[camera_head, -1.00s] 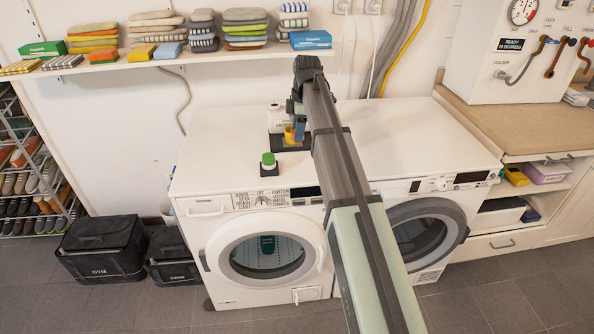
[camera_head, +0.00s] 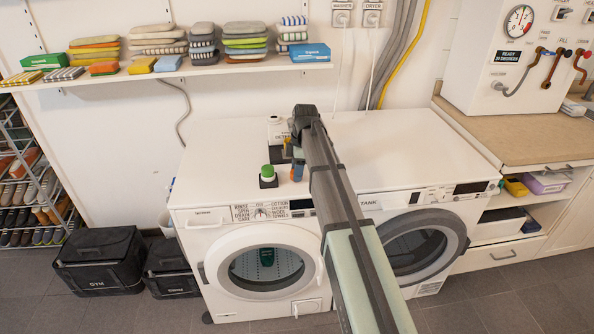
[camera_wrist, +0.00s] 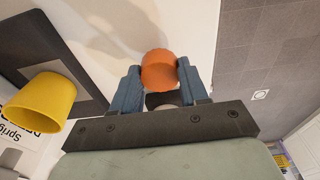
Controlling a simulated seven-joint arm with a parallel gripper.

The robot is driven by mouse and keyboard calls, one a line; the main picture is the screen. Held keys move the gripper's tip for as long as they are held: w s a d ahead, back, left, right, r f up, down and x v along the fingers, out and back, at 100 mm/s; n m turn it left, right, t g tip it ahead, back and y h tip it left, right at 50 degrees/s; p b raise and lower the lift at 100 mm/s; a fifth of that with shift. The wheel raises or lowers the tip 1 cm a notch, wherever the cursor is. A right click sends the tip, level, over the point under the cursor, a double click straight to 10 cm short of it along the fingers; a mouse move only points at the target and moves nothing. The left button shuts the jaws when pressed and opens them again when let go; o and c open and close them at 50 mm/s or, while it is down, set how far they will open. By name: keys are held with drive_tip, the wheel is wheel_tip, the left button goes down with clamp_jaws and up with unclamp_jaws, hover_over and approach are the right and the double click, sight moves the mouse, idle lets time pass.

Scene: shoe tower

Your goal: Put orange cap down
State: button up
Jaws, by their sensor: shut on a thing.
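The orange cap (camera_wrist: 158,71) is between the blue fingertips of my gripper (camera_wrist: 160,84) in the wrist view, with a finger against each side. My gripper (camera_head: 297,168) is shut on it, over the white washer top (camera_head: 228,150), near the front edge. I cannot tell whether the cap touches the surface. In the head view the cap is too small to make out.
A green cap (camera_head: 266,170) stands on a small dark square left of my gripper. A white detergent bottle (camera_head: 277,130) is behind it. The grey floor (camera_wrist: 262,50) shows beyond the washer's edge. The dryer top (camera_head: 410,145) to the right is clear.

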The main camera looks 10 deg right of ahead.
drive_tip(key=shift+f, duration=0.15)
drive_tip(key=o, duration=1.2)
wheel_tip(320, 180, up, 12)
drive_tip(key=d, duration=0.1)
drive_tip(key=shift+d, duration=0.25)
